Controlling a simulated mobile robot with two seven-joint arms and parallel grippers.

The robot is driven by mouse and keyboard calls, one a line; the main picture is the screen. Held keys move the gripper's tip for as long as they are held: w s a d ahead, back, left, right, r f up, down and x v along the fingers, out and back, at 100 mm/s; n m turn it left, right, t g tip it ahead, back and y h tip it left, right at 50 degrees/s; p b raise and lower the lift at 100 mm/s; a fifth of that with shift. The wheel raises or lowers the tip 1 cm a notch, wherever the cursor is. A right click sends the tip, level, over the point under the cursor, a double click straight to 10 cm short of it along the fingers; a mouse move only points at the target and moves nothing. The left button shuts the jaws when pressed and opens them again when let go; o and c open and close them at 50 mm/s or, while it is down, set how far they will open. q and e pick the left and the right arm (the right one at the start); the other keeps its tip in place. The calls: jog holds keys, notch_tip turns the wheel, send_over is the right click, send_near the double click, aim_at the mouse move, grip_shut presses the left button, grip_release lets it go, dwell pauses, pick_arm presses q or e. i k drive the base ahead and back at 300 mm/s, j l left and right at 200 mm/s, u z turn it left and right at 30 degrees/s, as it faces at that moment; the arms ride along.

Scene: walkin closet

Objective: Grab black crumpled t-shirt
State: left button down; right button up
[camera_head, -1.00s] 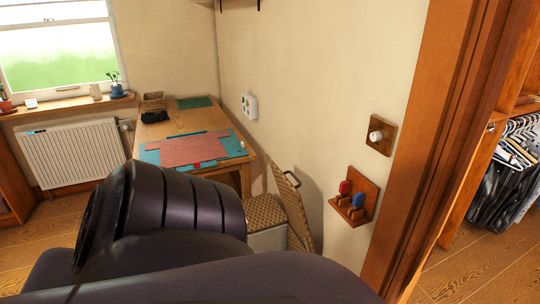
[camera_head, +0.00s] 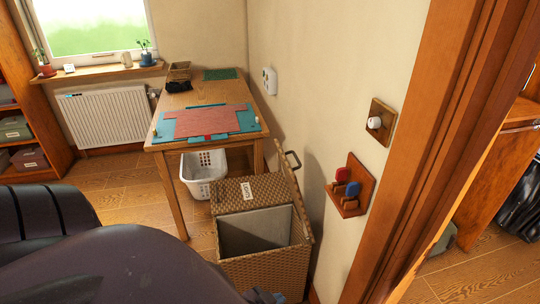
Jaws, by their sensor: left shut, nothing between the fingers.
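A small black, crumpled-looking item (camera_head: 179,87) lies at the far end of the wooden table, beside a small wicker tray. It is too small to tell whether it is the t-shirt. Black clothing (camera_head: 520,205) shows at the right edge, inside the closet, partly cut off. My left arm fills the lower left. A small dark part of my left gripper (camera_head: 264,297) shows at the bottom edge, in front of the wicker hamper and far from the black item. It is shut and holds nothing. My right gripper is out of view.
The table (camera_head: 170,105) bears a teal mat with red cloth (camera_head: 210,121). A white laundry basket (camera_head: 204,174) stands under it. An open wicker hamper (camera_head: 265,268) stands against the wall. A wooden door frame (camera_head: 435,150) rises at right. Floor left of the table is clear.

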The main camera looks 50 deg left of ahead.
aim_at(173, 87)
jog(key=i+l+u, duration=0.15)
jog(key=u, duration=0.2)
jog(key=i+l+u, duration=0.1)
jog(key=u, duration=0.25)
jog(key=i+l+u, duration=0.1)
jog(key=l+u, duration=0.15)
jog(key=u, duration=0.15)
jog(key=i+l+u, duration=0.15)
jog(key=l+u, duration=0.15)
jog(key=i+l+u, duration=0.1)
jog(key=l+u, duration=0.55)
jog(key=k+u, duration=0.2)
jog(key=k, duration=0.25)
jog(key=i+j+u, duration=0.15)
jog(key=j, duration=0.2)
jog(key=j+u, duration=0.15)
jog(key=j, duration=0.2)
jog(key=i+j+u, duration=0.15)
jog(key=j, duration=0.2)
jog(key=i+j+u, duration=0.1)
jog(key=j, duration=0.2)
jog(key=i+j+u, duration=0.6)
jog(key=i+j, duration=0.05)
jog(key=i, duration=0.05)
